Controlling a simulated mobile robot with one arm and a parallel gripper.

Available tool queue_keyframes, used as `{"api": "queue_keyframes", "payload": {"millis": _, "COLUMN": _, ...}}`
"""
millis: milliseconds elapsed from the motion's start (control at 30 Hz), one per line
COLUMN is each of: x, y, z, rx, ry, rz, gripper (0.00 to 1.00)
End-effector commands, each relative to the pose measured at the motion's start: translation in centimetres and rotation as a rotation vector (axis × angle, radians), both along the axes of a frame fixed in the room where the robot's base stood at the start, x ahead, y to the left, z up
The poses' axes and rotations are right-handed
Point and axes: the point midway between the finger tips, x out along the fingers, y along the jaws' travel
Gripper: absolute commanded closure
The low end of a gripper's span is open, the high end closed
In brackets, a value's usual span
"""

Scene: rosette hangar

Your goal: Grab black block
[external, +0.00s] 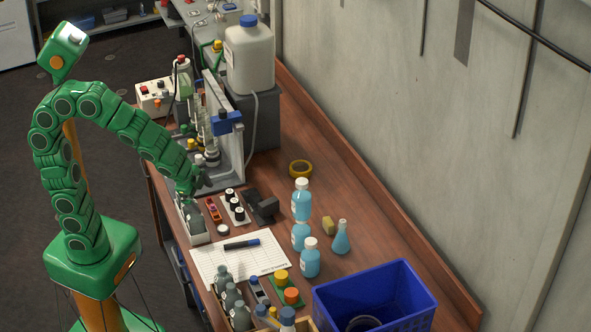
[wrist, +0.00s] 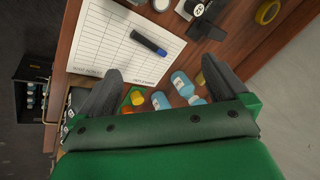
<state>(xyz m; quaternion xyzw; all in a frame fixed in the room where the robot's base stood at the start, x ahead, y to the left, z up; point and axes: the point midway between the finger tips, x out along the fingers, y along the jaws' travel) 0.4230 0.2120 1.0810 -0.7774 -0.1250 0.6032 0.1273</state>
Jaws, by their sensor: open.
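A black block (external: 266,207) lies on the wooden bench, right of the small black-capped vials, with another dark piece beside it at its upper left. In the wrist view a dark block (wrist: 207,27) shows near the top, beside a piece with a white number label. My gripper (external: 197,191) is at the bench's left side, left of the block and apart from it. In the wrist view its two dark fingers (wrist: 160,70) are spread wide with nothing held between them.
A ruled sheet (external: 240,260) with a marker lies in front of the block. Blue bottles (external: 301,199) stand to its right, and a yellow tape roll (external: 300,169) lies behind. A blue crate (external: 375,299) stands at front right. Lab apparatus (external: 228,130) stands behind my gripper.

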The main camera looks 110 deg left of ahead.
Motion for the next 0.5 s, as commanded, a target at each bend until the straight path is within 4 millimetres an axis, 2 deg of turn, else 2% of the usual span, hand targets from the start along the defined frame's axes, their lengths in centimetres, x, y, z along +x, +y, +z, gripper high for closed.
{"api": "queue_keyframes", "payload": {"millis": 33, "x": 1.0, "y": 1.6, "z": -0.4, "rx": 0.012, "ry": -0.018, "rz": -0.005, "gripper": 0.00}}
{"api": "queue_keyframes", "payload": {"millis": 200, "x": 4.8, "y": 6.5, "z": -1.3, "rx": 0.053, "ry": -0.108, "rz": -0.053, "gripper": 0.00}}
{"api": "queue_keyframes", "payload": {"millis": 500, "x": 9.6, "y": 14.2, "z": -3.6, "rx": 0.086, "ry": -0.257, "rz": -0.162, "gripper": 0.00}}
